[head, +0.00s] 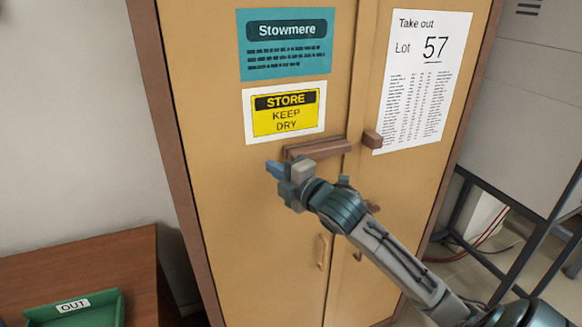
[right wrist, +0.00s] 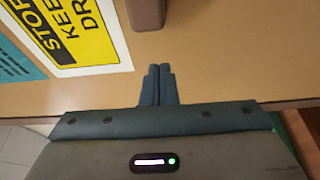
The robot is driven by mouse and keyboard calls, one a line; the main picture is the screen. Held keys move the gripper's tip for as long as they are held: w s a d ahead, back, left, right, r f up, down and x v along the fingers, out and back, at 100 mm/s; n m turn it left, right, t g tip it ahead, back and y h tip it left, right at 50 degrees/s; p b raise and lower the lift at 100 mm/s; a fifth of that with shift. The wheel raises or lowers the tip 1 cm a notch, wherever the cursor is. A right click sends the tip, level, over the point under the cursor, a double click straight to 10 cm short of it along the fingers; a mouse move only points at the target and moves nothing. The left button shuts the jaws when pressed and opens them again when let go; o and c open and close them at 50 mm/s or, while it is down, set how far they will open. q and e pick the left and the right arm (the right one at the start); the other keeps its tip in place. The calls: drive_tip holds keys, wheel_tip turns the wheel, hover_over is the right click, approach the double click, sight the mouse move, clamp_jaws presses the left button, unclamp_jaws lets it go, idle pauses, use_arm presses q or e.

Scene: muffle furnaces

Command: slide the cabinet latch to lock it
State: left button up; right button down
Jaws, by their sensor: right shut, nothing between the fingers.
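The cabinet (head: 220,210) is tan with brown edges and two shut doors. Its latch bar (head: 320,149), brown and nearly level, lies across the left door, below the yellow sign. A brown catch block (head: 372,139) sits on the right door, with a small gap between it and the bar's right end. My right gripper (head: 273,168) is shut and empty, just below and left of the bar's left end. In the right wrist view its closed fingers (right wrist: 157,84) stand near a brown piece (right wrist: 146,14), apart from it in the picture. My left gripper is not in view.
A door handle (head: 323,252) is below my right arm, and another brown part (head: 372,207) is partly hidden by it. A wooden table (head: 120,265) with a green tray (head: 85,312) is at lower left. A grey metal unit (head: 530,80) stands at right.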

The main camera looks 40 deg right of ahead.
drive_tip(key=shift+s+d+b, duration=0.25)
drive_tip(key=shift+d+b, duration=0.25)
drive_tip(key=shift+d, duration=0.35)
drive_tip(key=shift+s+d+b, duration=0.25)
drive_tip(key=shift+d+b, duration=0.2)
drive_tip(key=shift+d, duration=0.4)
drive_tip(key=shift+d, duration=0.1)
